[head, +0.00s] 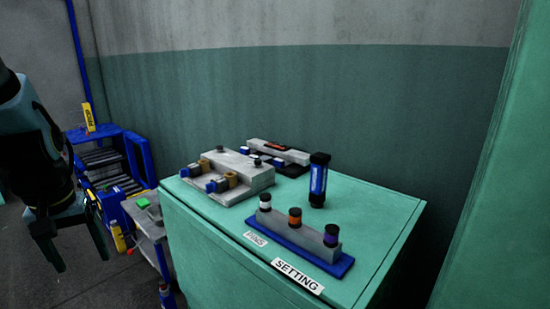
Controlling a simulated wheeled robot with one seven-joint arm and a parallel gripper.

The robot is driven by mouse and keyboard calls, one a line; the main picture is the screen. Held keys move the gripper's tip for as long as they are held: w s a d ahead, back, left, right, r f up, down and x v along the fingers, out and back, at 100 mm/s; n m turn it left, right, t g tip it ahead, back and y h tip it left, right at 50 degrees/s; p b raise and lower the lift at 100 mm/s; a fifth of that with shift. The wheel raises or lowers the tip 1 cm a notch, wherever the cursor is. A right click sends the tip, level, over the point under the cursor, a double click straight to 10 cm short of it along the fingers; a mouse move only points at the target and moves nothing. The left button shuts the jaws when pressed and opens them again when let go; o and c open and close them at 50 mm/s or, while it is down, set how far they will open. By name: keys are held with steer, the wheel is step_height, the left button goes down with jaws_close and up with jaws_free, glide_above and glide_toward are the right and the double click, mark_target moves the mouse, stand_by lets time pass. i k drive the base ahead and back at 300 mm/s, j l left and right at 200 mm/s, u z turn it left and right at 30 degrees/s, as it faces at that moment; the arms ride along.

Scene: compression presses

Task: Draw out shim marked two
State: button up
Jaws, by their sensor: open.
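My gripper (84,266) hangs at the left of the head view, fingers pointing down and apart, with nothing seen between them. It is well left of the green cabinet (215,235). No number two is legible, so I cannot tell which piece is the shim. On the cabinet top, a grey stepped fixture (238,172) holds small blue-and-white pieces (217,185) beside brass-coloured parts. A second grey and black fixture (290,155) behind it has an orange mark and more blue-and-white pieces.
A black-and-blue cylinder (318,180) stands upright right of the fixtures. In front, a blue base (340,266) carries a grey block with white-, orange- and purple-marked black-topped pegs. A "SETTING" label (297,276) lies at the front edge. A blue rack (140,155) and small grey stand (147,222) are left.

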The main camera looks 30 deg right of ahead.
mark_target(245, 150)
steer(key=i+j+z, duration=0.25)
steer(key=i, duration=0.35)
steer(key=i+j+z, duration=0.3)
steer(key=i, duration=0.35)
steer(key=i+j+z, duration=0.25)
steer(key=i, duration=0.3)
steer(key=j, duration=0.1)
